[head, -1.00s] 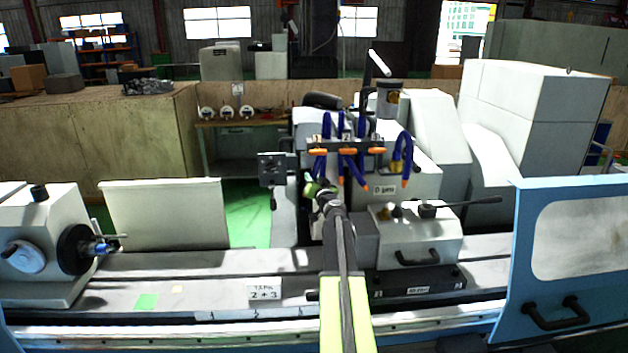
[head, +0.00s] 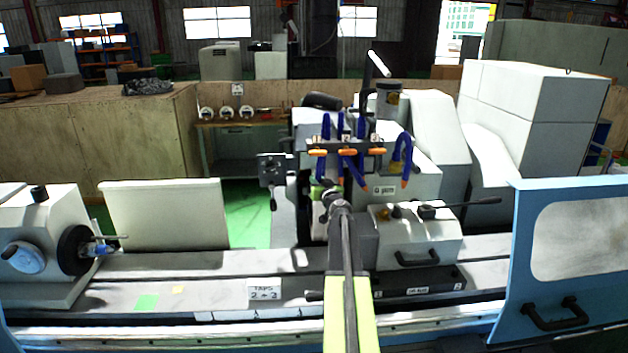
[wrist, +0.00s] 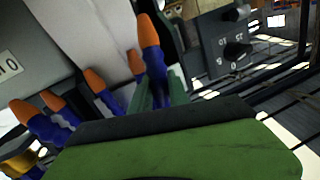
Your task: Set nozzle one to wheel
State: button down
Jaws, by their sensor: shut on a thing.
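The blue hose nozzles with orange tips hang in the head view below a bar with orange valve levers (head: 346,152). My gripper (head: 325,190) is at the left end of this row, in front of the grinding wheel area. In the wrist view, my green fingers (wrist: 162,90) are shut around a blue nozzle with an orange tip (wrist: 151,62). Its tip sticks out past the fingers. In the head view the gripper hides the lower part of this nozzle. I cannot read a number on it. Several other orange-tipped nozzles (wrist: 102,92) are to its left in the wrist view.
A panel with black knobs (wrist: 237,50) is close to the right of the held nozzle. The grey workhead (head: 55,235) is at the left of the machine bed. A blue door (head: 560,260) is at the right. A lever (head: 455,206) sticks out over the white housing.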

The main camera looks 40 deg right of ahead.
jog(key=shift+s+d+f+n+g, duration=0.1)
jog(key=shift+s+d+n+g, duration=0.2)
jog(key=shift+s+d+n, duration=0.45)
jog(key=shift+w+a, duration=0.15)
jog(key=shift+w, duration=0.05)
jog(key=c, duration=1.3)
grip_release()
jog(key=shift+o, duration=0.2)
jog(key=p+v, duration=0.1)
jog(key=v, duration=1.6)
jog(key=shift+s+p, duration=0.15)
jog(key=shift+p, duration=0.15)
jog(key=shift+a, duration=0.15)
